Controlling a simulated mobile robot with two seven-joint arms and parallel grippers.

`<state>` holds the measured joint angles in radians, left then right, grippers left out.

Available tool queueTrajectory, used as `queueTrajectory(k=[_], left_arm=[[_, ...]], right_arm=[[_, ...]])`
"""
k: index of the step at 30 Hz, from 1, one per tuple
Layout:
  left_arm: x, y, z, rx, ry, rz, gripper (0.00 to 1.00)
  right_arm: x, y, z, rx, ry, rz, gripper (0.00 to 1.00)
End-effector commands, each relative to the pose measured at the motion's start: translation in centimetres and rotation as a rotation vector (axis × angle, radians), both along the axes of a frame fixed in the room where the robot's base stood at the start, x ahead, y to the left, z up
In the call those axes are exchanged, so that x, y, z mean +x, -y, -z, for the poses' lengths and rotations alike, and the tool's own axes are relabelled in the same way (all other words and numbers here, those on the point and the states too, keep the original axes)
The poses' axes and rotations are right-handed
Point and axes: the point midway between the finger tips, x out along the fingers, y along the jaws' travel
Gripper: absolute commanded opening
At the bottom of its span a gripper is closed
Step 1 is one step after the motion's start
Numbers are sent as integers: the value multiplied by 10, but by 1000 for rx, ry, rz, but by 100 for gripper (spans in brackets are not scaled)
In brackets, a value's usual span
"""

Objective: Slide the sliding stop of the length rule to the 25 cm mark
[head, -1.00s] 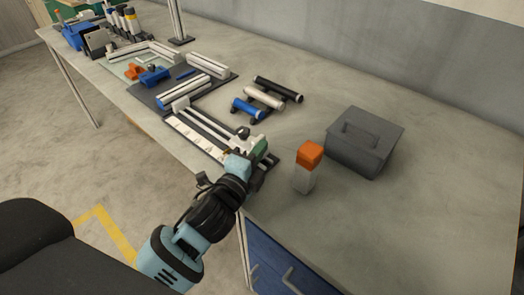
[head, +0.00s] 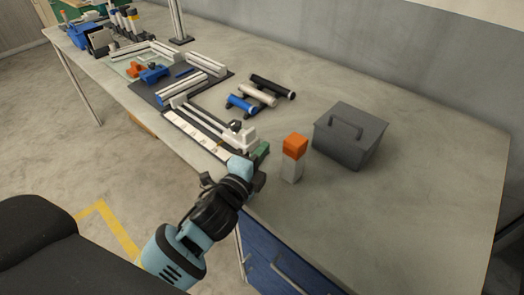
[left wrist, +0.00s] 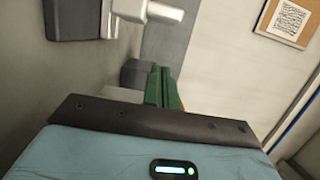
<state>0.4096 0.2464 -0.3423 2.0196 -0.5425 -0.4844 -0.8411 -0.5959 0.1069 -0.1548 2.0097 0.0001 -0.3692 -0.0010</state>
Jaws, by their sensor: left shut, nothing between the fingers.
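The length rule (head: 190,129) lies along the front edge of the bench in the head view, with a pale printed strip and light rails. A white block with a dark knob, seemingly the sliding stop (head: 243,134), sits at the rule's near right end. The scale marks are too small to read. My left gripper (head: 262,150) is shut and empty, its green fingers just right of and in front of that block. I cannot tell whether they touch it. The shut fingers also show in the left wrist view (left wrist: 163,82). My right gripper is out of view.
An orange-topped white block (head: 293,158) stands close to the right of the gripper, with a grey lidded box (head: 350,137) behind it. Black, white and blue rollers (head: 258,95) lie behind the rule. The bench's right part is clear.

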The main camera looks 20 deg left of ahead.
Motion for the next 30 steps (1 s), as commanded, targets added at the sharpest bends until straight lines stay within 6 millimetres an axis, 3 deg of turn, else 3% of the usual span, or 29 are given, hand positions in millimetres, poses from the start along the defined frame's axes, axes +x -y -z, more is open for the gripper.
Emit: queueTrajectory(k=[3,12,18,25,30], left_arm=[[-30,-2,4,1,-7,2,0],[-80,-8,4,1,-6,1,0],[-93,-9,3,1,-4,1,0],[-95,-9,4,-5,-8,2,0],[-103,-12,32,-123,-93,4,0]], right_arm=[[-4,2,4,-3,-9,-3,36],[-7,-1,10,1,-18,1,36],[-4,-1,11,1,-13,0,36],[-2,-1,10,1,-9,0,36],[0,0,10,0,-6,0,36]])
